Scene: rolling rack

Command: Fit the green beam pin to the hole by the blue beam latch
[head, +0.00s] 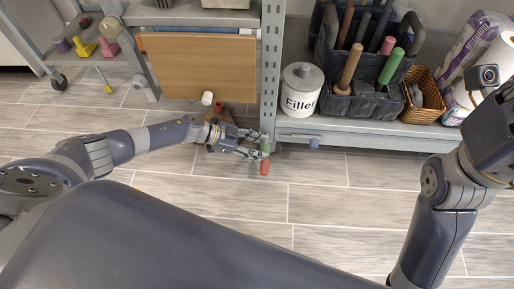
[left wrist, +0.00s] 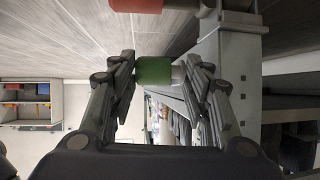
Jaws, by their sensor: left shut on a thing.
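My left gripper (head: 262,148) is shut on the green beam pin (head: 265,147) beside the foot of the grey perforated post (head: 270,60). In the left wrist view the green pin's head (left wrist: 154,71) sits between the fingertips, with a pale shank to its right, towards the post (left wrist: 225,75). I cannot tell whether the shank touches the post or is in a hole. The blue beam latch (head: 314,143) is on the front of the lower beam, right of the post. My right arm is at the right; its fingers are not visible.
A red pin-like piece (head: 264,168) is close by the green one; it also shows in the left wrist view (left wrist: 136,5). The lower shelf holds a white canister (head: 300,92), a dark tool caddy (head: 350,105) and a wicker basket (head: 424,95). The floor in front is clear.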

